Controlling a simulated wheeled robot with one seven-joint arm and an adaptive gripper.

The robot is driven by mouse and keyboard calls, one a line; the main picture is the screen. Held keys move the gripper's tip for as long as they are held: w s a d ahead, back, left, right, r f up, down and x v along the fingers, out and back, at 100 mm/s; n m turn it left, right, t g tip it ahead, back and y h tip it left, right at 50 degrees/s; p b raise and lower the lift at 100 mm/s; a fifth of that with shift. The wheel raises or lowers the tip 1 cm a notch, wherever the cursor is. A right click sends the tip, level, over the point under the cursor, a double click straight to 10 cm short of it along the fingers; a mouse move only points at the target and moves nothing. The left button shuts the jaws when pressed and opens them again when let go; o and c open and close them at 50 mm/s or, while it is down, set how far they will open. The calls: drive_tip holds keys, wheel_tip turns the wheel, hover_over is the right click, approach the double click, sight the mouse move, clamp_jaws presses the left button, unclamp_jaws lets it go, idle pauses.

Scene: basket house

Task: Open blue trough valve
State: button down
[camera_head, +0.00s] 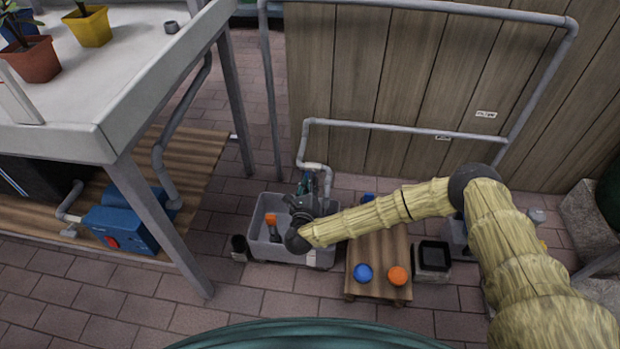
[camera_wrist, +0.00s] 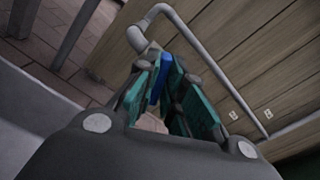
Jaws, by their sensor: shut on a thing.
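My gripper (camera_head: 306,186) reaches over the grey trough (camera_head: 262,215), at the lower end of a grey pipe. In the wrist view its teal-padded fingers (camera_wrist: 165,98) are closed on a blue piece, which looks like the blue valve handle (camera_wrist: 157,80). The handle stands just below the pipe's bend in that view. In the head view my wrist and fingers hide most of the valve. How far the valve is turned cannot be told.
The grey pipe (camera_head: 400,128) runs along the wooden fence (camera_head: 440,70). A low wooden stand (camera_head: 378,250) holds a blue ball (camera_head: 363,273) and an orange ball (camera_head: 397,276). A black-topped box (camera_head: 433,258) is beside it. A white table (camera_head: 130,85) with potted plants stands left.

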drive_tip(key=n+p, duration=0.2)
drive_tip(key=n, duration=0.2)
drive_tip(key=n+p, duration=0.2)
drive_tip(key=n, duration=0.2)
drive_tip(key=n+p, duration=0.2)
drive_tip(key=n, duration=0.2)
drive_tip(key=shift+w+a, duration=0.2)
drive_tip(key=shift+w, duration=0.1)
idle(0.4)
drive_tip(key=c, duration=1.5)
unclamp_jaws()
drive_tip(key=shift+f, duration=0.1)
drive_tip(key=shift+s+f+n, duration=0.15)
drive_tip(key=shift+s+n, duration=0.05)
drive_tip(key=shift+n, duration=0.1)
drive_tip(key=s, duration=0.4)
drive_tip(key=s+a, duration=0.1)
drive_tip(key=s, duration=0.6)
drive_tip(key=shift+s+a, duration=0.25)
drive_tip(key=shift+s, duration=0.15)
